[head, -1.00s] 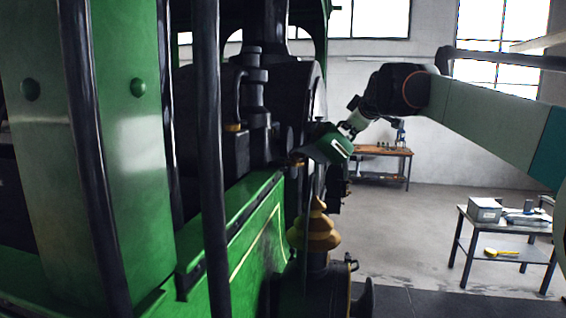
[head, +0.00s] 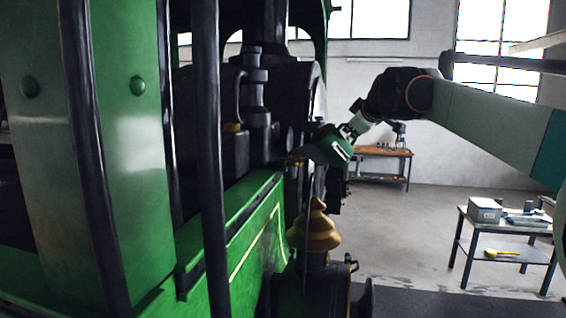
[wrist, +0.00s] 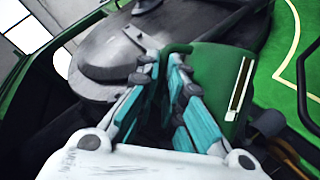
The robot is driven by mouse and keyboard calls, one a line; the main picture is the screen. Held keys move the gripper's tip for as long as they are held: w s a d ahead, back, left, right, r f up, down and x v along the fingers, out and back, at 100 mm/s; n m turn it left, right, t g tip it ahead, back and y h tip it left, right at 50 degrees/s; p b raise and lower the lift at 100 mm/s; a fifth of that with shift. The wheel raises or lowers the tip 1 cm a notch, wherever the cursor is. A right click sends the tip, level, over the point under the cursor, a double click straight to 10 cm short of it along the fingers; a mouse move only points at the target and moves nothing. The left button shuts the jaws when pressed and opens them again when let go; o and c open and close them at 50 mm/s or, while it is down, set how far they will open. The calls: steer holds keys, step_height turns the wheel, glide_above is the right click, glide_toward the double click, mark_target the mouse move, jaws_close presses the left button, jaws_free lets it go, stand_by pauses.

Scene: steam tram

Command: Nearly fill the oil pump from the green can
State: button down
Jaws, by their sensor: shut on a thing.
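The green can (head: 333,149) is in my gripper (head: 348,131) beside the dark machinery of the tram. It is tilted, with its lower left end close to a small brass-coloured fitting (head: 297,162). In the wrist view the fingers of my gripper (wrist: 168,75) are closed at the handle of the green can (wrist: 213,72), which shows a pale slotted strip on its side. I cannot tell for sure which part is the oil pump; its opening and any oil level are hidden or too small to see. I cannot make out whether oil is flowing.
The tram's green side frame (head: 240,235) and black upright rails (head: 210,160) stand at left and centre. A stepped brass-coloured piece (head: 316,232) is below the can. A workbench (head: 383,152) and a metal table (head: 508,226) stand behind on open floor.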

steer(key=shift+f, duration=0.1)
step_height(320, 180, down, 12)
steer(key=m+g+y+b, duration=0.1)
steer(key=m+y+b, duration=0.3)
steer(key=m+b, duration=0.1)
steer(key=shift+a+m+y+b, duration=0.15)
steer(key=shift+m+y+b, duration=0.2)
steer(key=shift+b, duration=0.55)
steer(key=shift+s, duration=0.1)
